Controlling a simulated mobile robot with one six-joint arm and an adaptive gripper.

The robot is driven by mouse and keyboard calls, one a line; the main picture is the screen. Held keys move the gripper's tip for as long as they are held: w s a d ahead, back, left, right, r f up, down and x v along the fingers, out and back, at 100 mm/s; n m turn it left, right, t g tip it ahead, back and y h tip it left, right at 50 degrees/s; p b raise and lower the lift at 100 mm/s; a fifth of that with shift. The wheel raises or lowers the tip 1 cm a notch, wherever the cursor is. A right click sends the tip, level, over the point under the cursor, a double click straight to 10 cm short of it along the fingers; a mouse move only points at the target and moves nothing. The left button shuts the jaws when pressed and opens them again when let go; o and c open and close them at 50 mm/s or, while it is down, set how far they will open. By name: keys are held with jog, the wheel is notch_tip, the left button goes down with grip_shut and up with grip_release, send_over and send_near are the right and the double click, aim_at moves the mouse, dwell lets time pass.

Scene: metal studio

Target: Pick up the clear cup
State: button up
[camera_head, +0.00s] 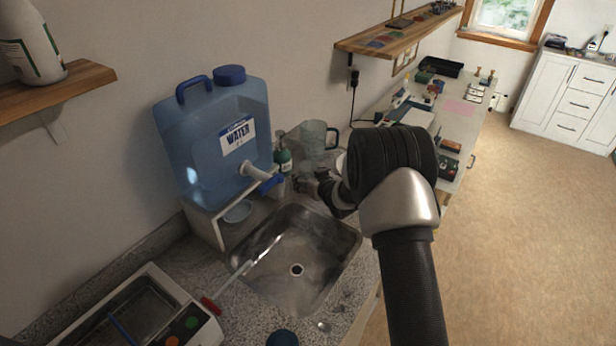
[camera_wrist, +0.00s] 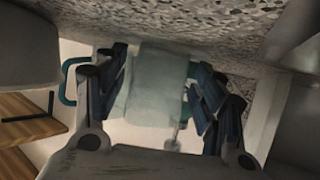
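My gripper (camera_head: 308,182) is low over the counter at the sink's far edge, just in front of the cup. Its fingers (camera_wrist: 158,68) are spread, one on each side of the cup in the picture. I cannot tell whether either finger touches it. The cup's lower part is partly hidden in the head view.
A green bottle (camera_head: 282,155) stands just left of the cup. A blue water jug (camera_head: 212,135) sits on a white stand further left. The steel sink (camera_head: 322,268) lies in front. A wooden shelf (camera_head: 398,38) hangs above, at the back right.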

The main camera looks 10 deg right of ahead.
aim_at(305, 166)
jog(key=c, duration=0.9)
jog(key=shift+o, duration=0.2)
jog(key=shift+r, duration=0.1)
jog(key=shift+r+p, duration=0.8)
jog(key=shift+r, duration=0.9)
jog(key=s+d+p, duration=0.1)
jog(key=s, duration=0.7)
jog(key=s+d+p, duration=0.1)
jog(key=s+d, duration=0.1)
jog(key=s, duration=0.7)
jog(key=shift+s+d+p, duration=0.25)
jog(key=shift+p, duration=0.1)
